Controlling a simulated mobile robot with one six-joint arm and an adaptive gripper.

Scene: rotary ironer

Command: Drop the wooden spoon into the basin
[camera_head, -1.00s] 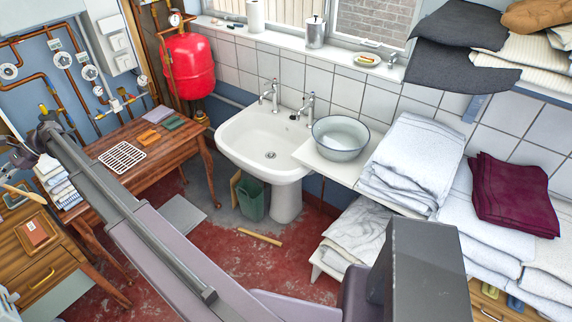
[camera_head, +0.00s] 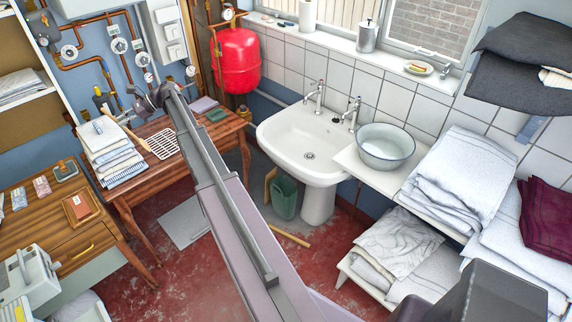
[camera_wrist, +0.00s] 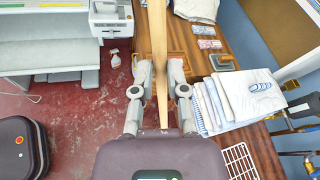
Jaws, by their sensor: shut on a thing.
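My gripper (camera_wrist: 160,72) is shut on the wooden spoon (camera_wrist: 158,42), whose pale shaft runs up between the fingers and out of the top of the wrist view. In the head view my gripper (camera_head: 143,103) is at the far end of my arm, by the wooden table, with the spoon (camera_head: 127,131) sloping beside the cloth stack. The white basin (camera_head: 276,134) with two taps stands at the back wall, right of my arm and well apart from the spoon. Its inside looks empty. A grey enamel bowl (camera_head: 386,147) sits on the shelf to its right.
The wooden table (camera_head: 134,206) carries a stack of folded cloths (camera_head: 113,158) and a white rack (camera_head: 163,143). A red tank (camera_head: 236,60) hangs between table and basin. A green bin (camera_head: 285,197) stands under the basin. Folded towels (camera_head: 455,172) are at the right.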

